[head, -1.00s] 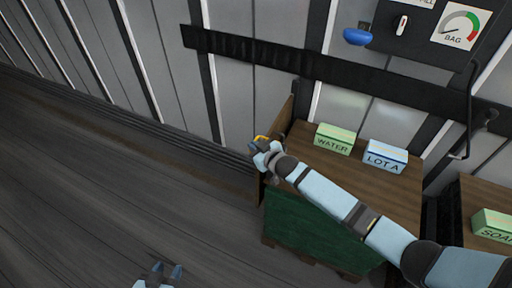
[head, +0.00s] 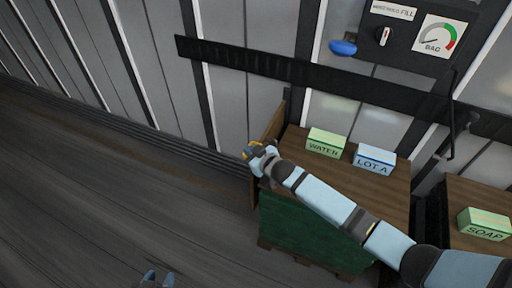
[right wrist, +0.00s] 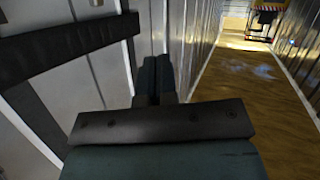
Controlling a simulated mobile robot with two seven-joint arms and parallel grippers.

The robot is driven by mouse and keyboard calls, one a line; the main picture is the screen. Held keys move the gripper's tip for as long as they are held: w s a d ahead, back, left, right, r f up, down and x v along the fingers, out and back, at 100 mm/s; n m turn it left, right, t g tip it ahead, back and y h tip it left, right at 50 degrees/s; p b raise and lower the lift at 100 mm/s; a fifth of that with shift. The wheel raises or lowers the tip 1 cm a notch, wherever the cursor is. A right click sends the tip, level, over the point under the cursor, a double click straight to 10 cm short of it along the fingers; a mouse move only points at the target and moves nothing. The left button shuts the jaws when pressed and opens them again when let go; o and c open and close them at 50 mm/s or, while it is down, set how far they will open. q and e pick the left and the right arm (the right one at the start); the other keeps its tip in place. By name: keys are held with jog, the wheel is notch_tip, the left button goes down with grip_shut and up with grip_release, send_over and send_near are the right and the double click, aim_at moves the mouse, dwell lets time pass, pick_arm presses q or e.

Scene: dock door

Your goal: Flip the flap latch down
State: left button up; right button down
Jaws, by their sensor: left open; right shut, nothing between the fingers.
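A brown upright board (head: 270,135) stands at the left end of the green crate (head: 300,233), which has a wooden top. A small yellow piece (head: 247,151) shows at the tip of my right gripper (head: 256,156), by this board. I cannot tell whether it is the flap latch, or whether the gripper touches it. In the right wrist view the right gripper's two dark fingers (right wrist: 155,78) are together with nothing between them. No latch shows clearly in that view. My left gripper (head: 158,280) is open and empty at the bottom edge of the head view, mostly cut off.
A black rail (head: 300,70) crosses the ribbed wall. The floor (head: 110,200) at the left is clear.

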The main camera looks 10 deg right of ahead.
jog(key=s+r, duration=0.5)
jog(key=r, duration=0.2)
jog(key=shift+d+r+b, duration=0.15)
jog(key=shift+d+b, duration=0.2)
jog(key=shift+d, duration=0.1)
jog(key=shift+w, duration=0.1)
jog(key=s+d+f+m+h, duration=0.1)
jog(key=s+d+f, duration=0.2)
jog(key=s, duration=0.6)
jog(key=s+d+f+m+g+h, duration=0.1)
jog(key=s+d+f+m, duration=0.1)
jog(key=s+f, duration=0.4)
jog(key=s+d+f+m+h, duration=0.1)
jog(key=s+d+f, duration=0.4)
jog(key=s, duration=0.9)
jog(key=shift+m+h, duration=0.4)
jog(key=shift+h, duration=0.1)
jog(key=shift+f, duration=0.1)
